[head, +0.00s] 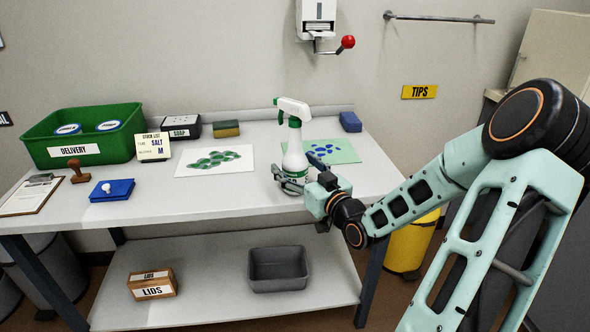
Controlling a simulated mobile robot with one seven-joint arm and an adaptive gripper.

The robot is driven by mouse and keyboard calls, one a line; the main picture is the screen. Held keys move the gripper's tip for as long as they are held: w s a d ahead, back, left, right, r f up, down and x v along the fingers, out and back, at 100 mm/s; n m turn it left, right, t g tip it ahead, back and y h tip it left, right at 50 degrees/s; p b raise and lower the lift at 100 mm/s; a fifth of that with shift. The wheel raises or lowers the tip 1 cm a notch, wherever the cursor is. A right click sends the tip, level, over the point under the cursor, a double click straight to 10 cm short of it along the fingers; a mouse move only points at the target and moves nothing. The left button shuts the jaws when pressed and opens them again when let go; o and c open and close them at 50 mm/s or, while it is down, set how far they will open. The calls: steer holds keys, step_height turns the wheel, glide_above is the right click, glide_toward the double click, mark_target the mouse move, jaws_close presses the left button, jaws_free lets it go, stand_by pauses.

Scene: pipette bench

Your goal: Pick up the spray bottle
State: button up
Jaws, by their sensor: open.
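The spray bottle (295,150) stands upright on the white bench, right of the middle. It has a white body, a green collar and a white and green trigger head. My gripper (287,180) is at the lower part of the bottle, coming from the right. Its fingers are open beside the body, and one grey finger shows in front of it. I cannot tell whether they touch it. The gripper and wrist hide part of the bottle's lower right side.
Behind the bottle lies a green sheet with blue spots (345,151); a white sheet with green spots (242,165) lies left. A blue block (350,121) stands at the back. The green delivery crate (130,118) is far left. The bench front (200,203) is clear.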

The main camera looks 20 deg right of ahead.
mark_target(294, 142)
steer(key=shift+c, duration=0.5)
steer(key=c, duration=1.7)
steer(key=shift+w+r, duration=0.1)
steer(key=shift+r, duration=0.05)
jaws_close()
steer(key=shift+r+p, duration=0.85)
steer(key=shift+r, duration=0.05)
steer(key=s+r+p, duration=0.1)
steer(key=r, duration=0.1)
steer(key=s+r+p, duration=0.1)
steer(key=p, duration=0.1)
steer(key=s+r+p, duration=0.1)
steer(key=r+p, duration=0.1)
steer(key=shift+a+r, duration=0.3)
steer(key=shift+a, duration=0.1)
steer(key=s+r+p, duration=0.1)
steer(key=s+p, duration=0.1)
steer(key=s+a+r+p, duration=0.1)
steer(key=s+r+p, duration=0.1)
steer(key=p, duration=0.1)
steer(key=shift+s+r+p, duration=0.1)
steer(key=shift+r+p, duration=0.1)
steer(key=shift+p, duration=0.15)
steer(key=shift+r+p, duration=0.1)
steer(key=shift+p, duration=0.45)
